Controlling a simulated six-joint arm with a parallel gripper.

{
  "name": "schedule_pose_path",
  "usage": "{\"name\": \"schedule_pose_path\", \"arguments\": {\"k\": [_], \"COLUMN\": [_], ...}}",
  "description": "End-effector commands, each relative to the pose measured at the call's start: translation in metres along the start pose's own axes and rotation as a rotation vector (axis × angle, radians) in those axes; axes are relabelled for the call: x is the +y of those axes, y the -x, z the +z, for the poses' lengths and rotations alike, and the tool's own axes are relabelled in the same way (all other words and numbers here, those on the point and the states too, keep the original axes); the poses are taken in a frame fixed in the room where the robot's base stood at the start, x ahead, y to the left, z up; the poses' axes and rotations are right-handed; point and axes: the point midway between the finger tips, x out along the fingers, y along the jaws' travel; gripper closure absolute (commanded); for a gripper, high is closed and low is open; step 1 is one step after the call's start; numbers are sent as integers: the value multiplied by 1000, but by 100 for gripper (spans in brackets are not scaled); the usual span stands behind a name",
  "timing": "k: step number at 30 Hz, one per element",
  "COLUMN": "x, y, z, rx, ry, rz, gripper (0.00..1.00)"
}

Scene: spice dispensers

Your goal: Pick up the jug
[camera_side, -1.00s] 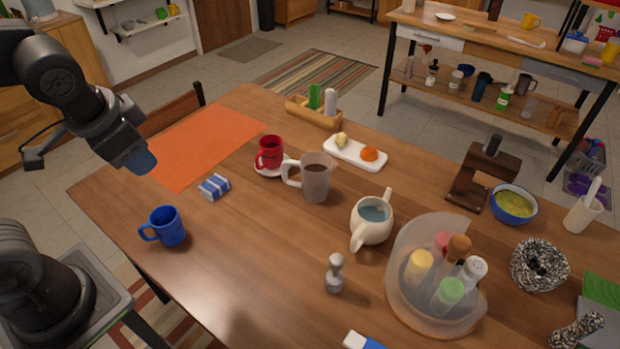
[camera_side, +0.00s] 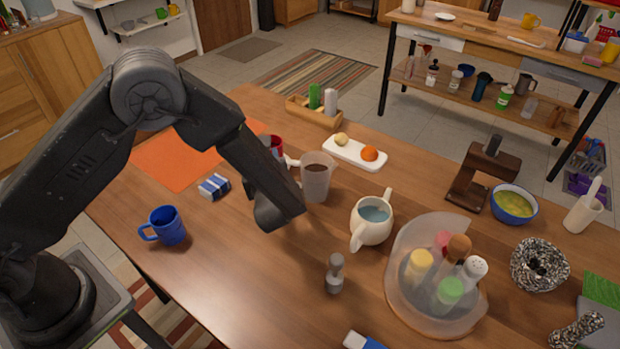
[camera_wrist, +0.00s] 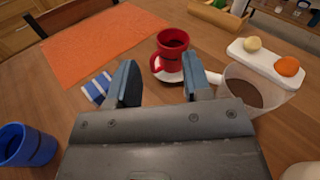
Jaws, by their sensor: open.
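The translucent jug (camera_side: 317,182) holds a brown liquid and stands upright on the table, just right of the end of my arm in the side view. In the wrist view, the jug (camera_wrist: 262,92) is right of my fingers, its handle pointing left toward the right finger. My gripper (camera_wrist: 158,80) is open, with nothing between its fingers. Its fingertips are hidden behind my arm in the side view. A cream pot with a spout and handle (camera_side: 371,223) holds pale liquid, to the jug's lower right.
A red mug (camera_wrist: 172,42) on a saucer stands beyond the fingers. A white tray (camera_side: 340,154) is behind the jug. A grinder (camera_side: 335,273) stands in front, near bare table.

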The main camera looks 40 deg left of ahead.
Motion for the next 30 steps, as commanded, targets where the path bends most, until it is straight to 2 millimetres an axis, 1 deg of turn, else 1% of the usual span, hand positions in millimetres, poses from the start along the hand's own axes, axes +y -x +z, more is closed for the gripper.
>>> {"name": "schedule_pose_path", "arguments": {"k": [1,3,7,11,18,21,23,24,30], "x": [-8,-18,-27,-27,-20,-18,-16,-18,-21], "y": [3,5,9,8,4,3,2,-4,-16], "z": [-16,-30,-44,-58,-105,-121,-128,-124,-124], "rx": [-18,-40,-64,-68,-67,-67,-67,-68,-66], "ry": [-51,-97,-141,-151,-151,-149,-148,-144,-146], "rz": [-55,-117,-181,-193,-191,-190,-190,-188,-188], "gripper": [55,55,55,55,55,55,55,55,55]}}
